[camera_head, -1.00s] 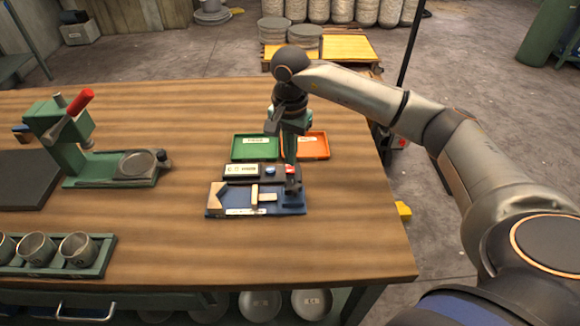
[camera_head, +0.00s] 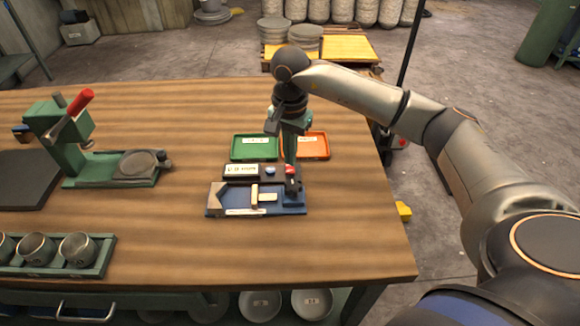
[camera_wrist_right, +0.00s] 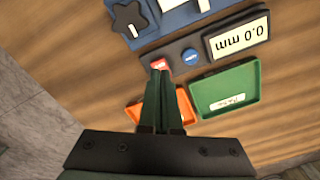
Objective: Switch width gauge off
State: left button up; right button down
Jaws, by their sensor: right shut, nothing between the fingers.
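The width gauge (camera_head: 229,200) lies on the wooden table as a blue base with light jaw pieces and a dark star-shaped knob, which shows in the right wrist view (camera_wrist_right: 130,16). Behind its base is a dark panel with a display (camera_head: 241,170), a blue button (camera_head: 270,170) and a red button (camera_head: 290,170). In the wrist view the display (camera_wrist_right: 240,36) reads 0.0 mm. My right gripper (camera_head: 289,161) is shut and empty, pointing down with its tips at the red button (camera_wrist_right: 159,64). I cannot tell whether they touch. My left gripper is out of view.
A green tray (camera_head: 236,156) and an orange tray (camera_head: 324,156) sit close behind the panel. A green press with a red handle (camera_head: 80,101) and a rack of cups (camera_head: 108,255) stand on the left. The table's front middle is clear.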

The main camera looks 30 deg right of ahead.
aim_at(290, 170)
jog(key=shift+f+b, duration=1)
jog(key=shift+f, duration=0.35)
dwell(0.4)
jog(key=shift+r, duration=0.15)
jog(key=shift+r+p, duration=2.45)
jog(key=shift+r, duration=1)
